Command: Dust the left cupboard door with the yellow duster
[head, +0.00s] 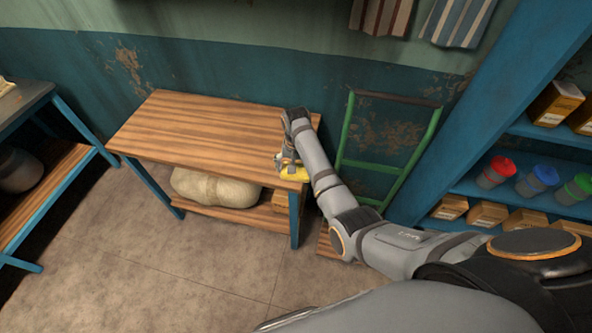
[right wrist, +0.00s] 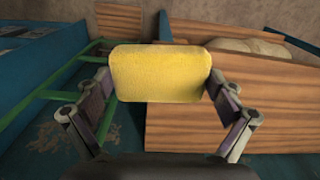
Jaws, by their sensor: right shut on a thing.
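The yellow duster (head: 294,173) is a rounded, sponge-like block at the right front corner of the wooden table. My right gripper (head: 289,160) is shut on it. In the right wrist view the duster (right wrist: 160,72) sits between the two fingers of the gripper (right wrist: 161,88), with its broad yellow face visible. Whether the duster touches the table edge I cannot tell. No cupboard door shows clearly in either view. My left gripper is not in view.
The wooden table (head: 205,125) has a bare top and a pale sack (head: 215,188) on its lower shelf. A green hand-cart frame (head: 375,168) leans close right of my arm. Blue shelving (head: 470,185) with lidded jars and boxes stands at right. Floor in front is clear.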

